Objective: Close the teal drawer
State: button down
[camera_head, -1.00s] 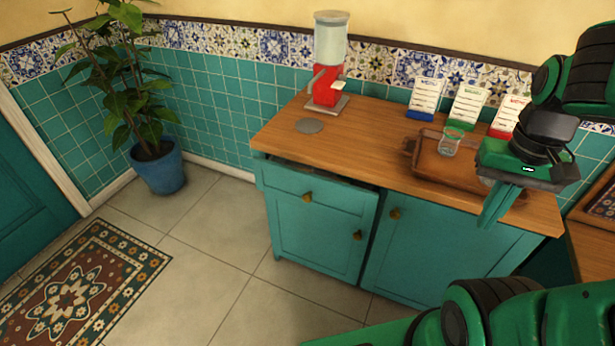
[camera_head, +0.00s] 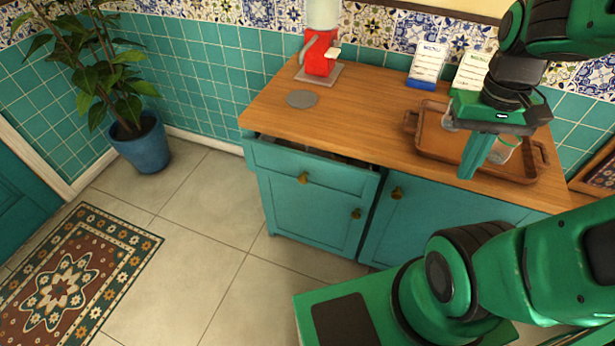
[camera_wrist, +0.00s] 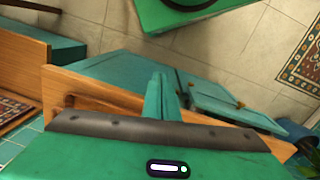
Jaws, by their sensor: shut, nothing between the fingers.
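The teal drawer (camera_head: 312,183) is at the top left of the teal cabinet in the head view. It is partly pulled out, with a dark gap between its front and the worktop. Its round brass knob (camera_head: 303,177) faces the room. My gripper (camera_head: 467,175) is shut and empty, pointing down over the front of the wooden tray, to the right of the drawer and apart from it. In the wrist view the shut fingers (camera_wrist: 160,92) point toward the cabinet front, with the open drawer and door area to their right.
The wooden tray (camera_head: 411,123) holds glasses (camera_head: 503,152), partly hidden behind my gripper. A red dispenser (camera_head: 320,55) and grey disc (camera_head: 302,99) stand on the worktop (camera_head: 370,110). Cards stand along the wall. The tiled floor left of the cabinet is clear up to the potted plant (camera_head: 140,145).

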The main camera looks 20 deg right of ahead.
jog(key=w+a+f+n+g+h, duration=0.2)
jog(key=w+a+f+n+h, duration=0.25)
jog(key=w+f+n, duration=0.35)
jog(key=n+t+h, duration=0.6)
jog(key=n+t, duration=1.1)
jog(key=n, duration=0.9)
send_near(313, 169)
jog(key=x, duration=0.6)
jog(key=shift+w+d+f, duration=0.1)
jog(key=shift+w+d, duration=0.05)
jog(key=shift+d, duration=0.05)
jog(key=shift+w, duration=0.15)
